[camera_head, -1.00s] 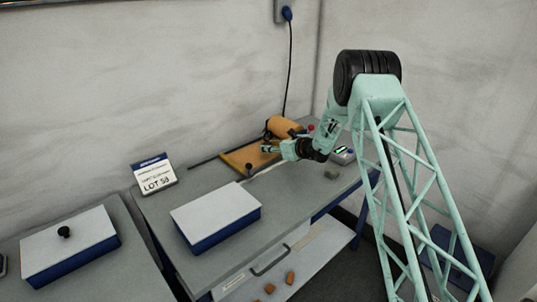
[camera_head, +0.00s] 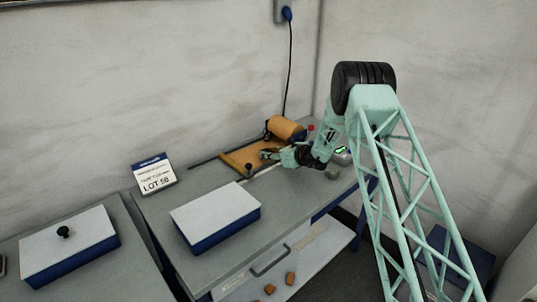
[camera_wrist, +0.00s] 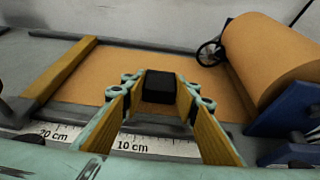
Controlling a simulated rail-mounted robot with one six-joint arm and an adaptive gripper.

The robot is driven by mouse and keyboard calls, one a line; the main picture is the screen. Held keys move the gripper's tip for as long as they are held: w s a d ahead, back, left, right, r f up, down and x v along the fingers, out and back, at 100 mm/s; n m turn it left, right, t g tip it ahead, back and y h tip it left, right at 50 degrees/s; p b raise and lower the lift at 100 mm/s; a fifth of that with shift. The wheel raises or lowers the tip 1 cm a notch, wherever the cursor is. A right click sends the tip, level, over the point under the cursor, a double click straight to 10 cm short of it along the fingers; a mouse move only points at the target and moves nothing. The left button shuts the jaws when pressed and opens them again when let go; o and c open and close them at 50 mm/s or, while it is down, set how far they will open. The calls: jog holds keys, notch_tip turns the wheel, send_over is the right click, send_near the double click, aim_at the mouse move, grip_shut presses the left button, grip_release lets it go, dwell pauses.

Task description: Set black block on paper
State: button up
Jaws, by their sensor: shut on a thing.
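The black block (camera_wrist: 160,86) is between the two fingertips of my gripper (camera_wrist: 160,92) in the wrist view. My gripper is shut on it. Behind and around the block lies the brown paper (camera_wrist: 112,72), flat on the bench. The block shows over the paper, but I cannot tell whether it touches it. In the head view my gripper (camera_head: 266,154) is over the paper (camera_head: 242,156), in front of the roll. The block is too small to make out there.
A brown paper roll (camera_wrist: 275,58) on a blue holder stands right of the sheet. A ruler (camera_wrist: 120,143) runs along the near edge, a wooden bar (camera_wrist: 62,70) along the left. A white-topped blue box (camera_head: 215,214) and a LOT sign (camera_head: 155,175) stand on the bench.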

jog(key=shift+f, duration=0.1)
jog(key=o, duration=1.2)
jog(key=shift+c, duration=0.2)
jog(key=v, duration=1.2)
jog(key=shift+p, duration=0.35)
